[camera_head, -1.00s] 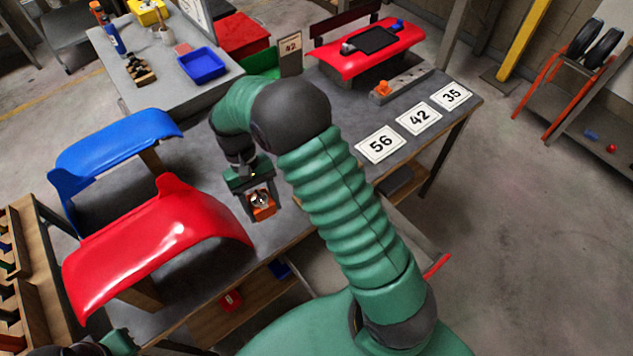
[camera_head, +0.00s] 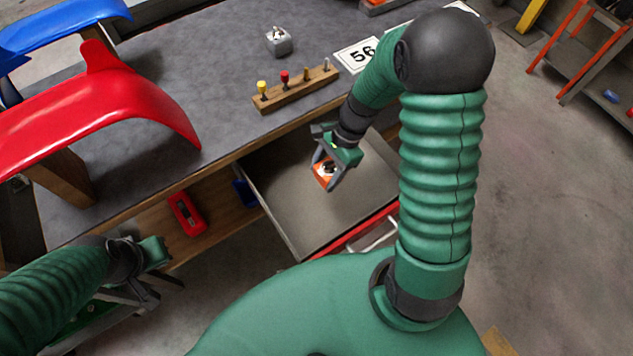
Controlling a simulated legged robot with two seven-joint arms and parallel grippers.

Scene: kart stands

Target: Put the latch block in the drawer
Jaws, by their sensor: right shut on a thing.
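The latch block (camera_head: 324,174) is a small orange block with a metal piece on top. My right gripper (camera_head: 327,178) is shut on it and holds it over the open drawer (camera_head: 290,205). I cannot tell whether the block touches the drawer floor. The drawer is grey inside with a red front edge, pulled out from under the workbench, and its visible floor is bare. My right arm hides its right part. My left gripper (camera_head: 140,285) is at the lower left, in front of the bench and away from the drawer; its finger opening is unclear.
On the workbench (camera_head: 210,70) stand a wooden rack (camera_head: 297,88) with coloured pegs, a small grey block (camera_head: 279,41) and a card marked 56 (camera_head: 357,55). A red curved panel (camera_head: 90,110) stands at the left. A red item (camera_head: 187,214) lies on the shelf below.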

